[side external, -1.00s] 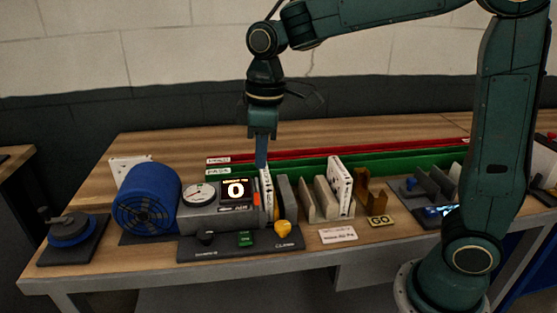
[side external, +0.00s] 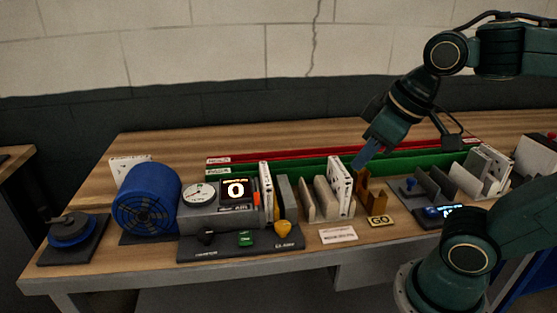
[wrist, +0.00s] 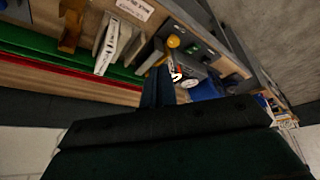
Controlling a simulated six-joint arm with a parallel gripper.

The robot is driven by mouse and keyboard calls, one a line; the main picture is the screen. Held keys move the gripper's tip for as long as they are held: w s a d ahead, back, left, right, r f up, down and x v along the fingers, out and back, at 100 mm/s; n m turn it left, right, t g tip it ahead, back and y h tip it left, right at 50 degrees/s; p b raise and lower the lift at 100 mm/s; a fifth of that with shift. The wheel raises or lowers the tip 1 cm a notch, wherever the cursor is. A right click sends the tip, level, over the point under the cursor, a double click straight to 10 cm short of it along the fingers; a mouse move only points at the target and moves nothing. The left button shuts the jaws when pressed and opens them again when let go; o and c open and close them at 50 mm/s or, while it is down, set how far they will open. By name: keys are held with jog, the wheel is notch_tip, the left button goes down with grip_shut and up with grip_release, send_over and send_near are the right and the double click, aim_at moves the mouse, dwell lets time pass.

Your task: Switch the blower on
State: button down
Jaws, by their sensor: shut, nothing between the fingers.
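The blower (side external: 147,200) is a blue drum with a dark grille at the left of the bench, and its blue also shows in the wrist view (wrist: 207,90). Beside it a grey unit has a round dial (side external: 199,196) and a display (side external: 237,190) reading 0. The panel in front carries a black knob (side external: 206,236), a green button (side external: 246,239) and a yellow knob (side external: 283,230); the small labels are blurred. My gripper (side external: 361,161) is shut and empty, tilted above the rack area, well right of the panel. Its fingers also show in the wrist view (wrist: 158,78).
A white boxed filter (side external: 265,190) stands upright beside the grey unit. Another (side external: 340,185) leans in the rack. A brown stand (side external: 373,194) and GO plate (side external: 379,221) sit right of it. Red (side external: 290,157) and green (side external: 410,162) channels run behind.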

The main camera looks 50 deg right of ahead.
aim_at(245, 232)
jog(key=shift+s+d+f+m+t, duration=0.15)
jog(key=shift+s+f+m, duration=0.1)
jog(key=shift+s, duration=0.25)
jog(key=shift+s+d+f+m+t, duration=0.1)
jog(key=shift+s+f+m+t, duration=0.1)
jog(key=shift+s, duration=0.3)
jog(key=c, duration=1.3)
grip_release()
jog(key=shift+w, duration=0.2)
jog(key=shift+o, duration=0.9)
jog(key=shift+w+r, duration=0.1)
jog(key=shift+w, duration=0.15)
jog(key=w+a+f+m+g+h, duration=0.1)
jog(key=w+a+f+m, duration=0.2)
jog(key=w+a, duration=0.4)
jog(key=w+a+f+m+g+h, duration=0.1)
jog(key=w+a+f+m, duration=0.3)
jog(key=w, duration=0.6)
jog(key=a+m+h, duration=0.1)
jog(key=a+m, duration=0.1)
jog(key=a, duration=0.1)
jog(key=shift+w, duration=0.35)
jog(key=shift+d+f+g, duration=0.1)
jog(key=shift+g, duration=0.15)
jog(key=x, duration=1.3)
jog(key=shift+w+d+f, duration=0.1)
jog(key=shift+d+f, duration=0.1)
jog(key=shift+d, duration=0.1)
